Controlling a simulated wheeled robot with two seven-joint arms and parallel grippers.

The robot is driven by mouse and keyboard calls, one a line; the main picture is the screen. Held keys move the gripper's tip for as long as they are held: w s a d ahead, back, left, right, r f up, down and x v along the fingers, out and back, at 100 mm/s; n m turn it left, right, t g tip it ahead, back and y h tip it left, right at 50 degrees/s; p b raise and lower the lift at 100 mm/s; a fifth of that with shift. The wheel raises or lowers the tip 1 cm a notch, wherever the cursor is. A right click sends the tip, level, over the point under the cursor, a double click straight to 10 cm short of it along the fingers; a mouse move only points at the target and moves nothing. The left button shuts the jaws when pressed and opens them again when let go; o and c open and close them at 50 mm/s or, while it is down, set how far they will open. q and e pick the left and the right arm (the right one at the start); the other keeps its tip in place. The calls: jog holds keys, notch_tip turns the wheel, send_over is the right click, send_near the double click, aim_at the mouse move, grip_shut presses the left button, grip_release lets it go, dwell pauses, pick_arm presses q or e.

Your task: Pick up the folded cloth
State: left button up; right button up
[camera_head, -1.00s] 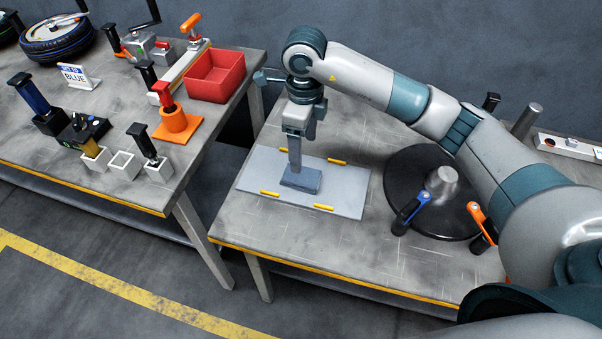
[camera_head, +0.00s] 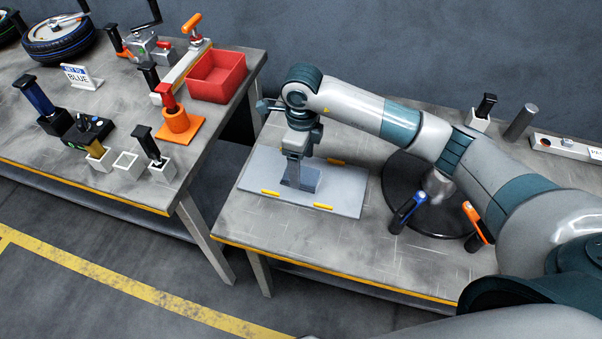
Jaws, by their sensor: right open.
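The folded cloth (camera_head: 308,182) is a small grey-blue block on the pale grey board (camera_head: 342,200) on the right-hand table. My right gripper (camera_head: 293,178) points down from above and is open, with its fingers low at the cloth. The fingers cover part of the cloth, and I cannot tell whether they touch it. My left gripper is not in view.
Yellow strips mark the board's edges. A red bin (camera_head: 217,76) stands on the left table, across a gap.

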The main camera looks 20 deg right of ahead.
jog(key=shift+a+f+p, duration=0.15)
jog(key=shift+f+p, duration=0.3)
jog(key=shift+f, duration=1.1)
jog(key=c, duration=1.1)
